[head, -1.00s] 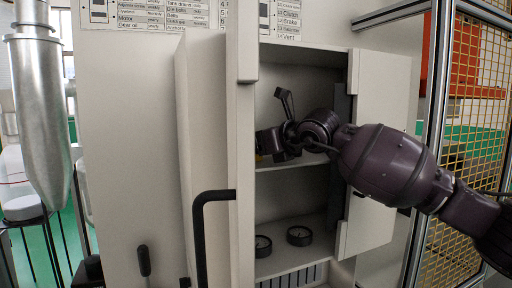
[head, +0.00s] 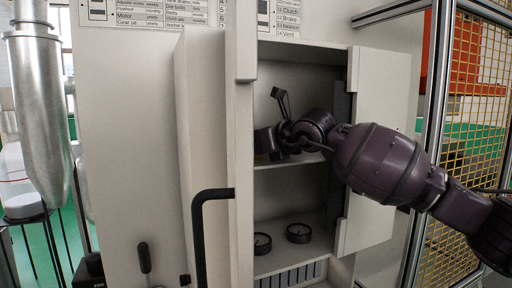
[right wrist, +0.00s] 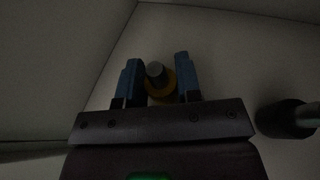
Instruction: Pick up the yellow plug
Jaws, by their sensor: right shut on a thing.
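The yellow plug (right wrist: 162,92) shows in the right wrist view as a yellow ring with a grey round stub. It sits between the two blue fingers of my right gripper (right wrist: 160,85), which is shut on it. In the head view my right gripper (head: 268,144) is inside the open cabinet, just above the middle shelf. The plug is mostly hidden there behind the gripper. My left gripper is in neither view.
A dark cylindrical object (right wrist: 285,118) lies to the right of the gripper in the right wrist view. The middle shelf (head: 290,161) is below my gripper. Two round black-rimmed pieces (head: 298,233) lie on the lower shelf. Open cabinet doors (head: 375,150) flank the opening.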

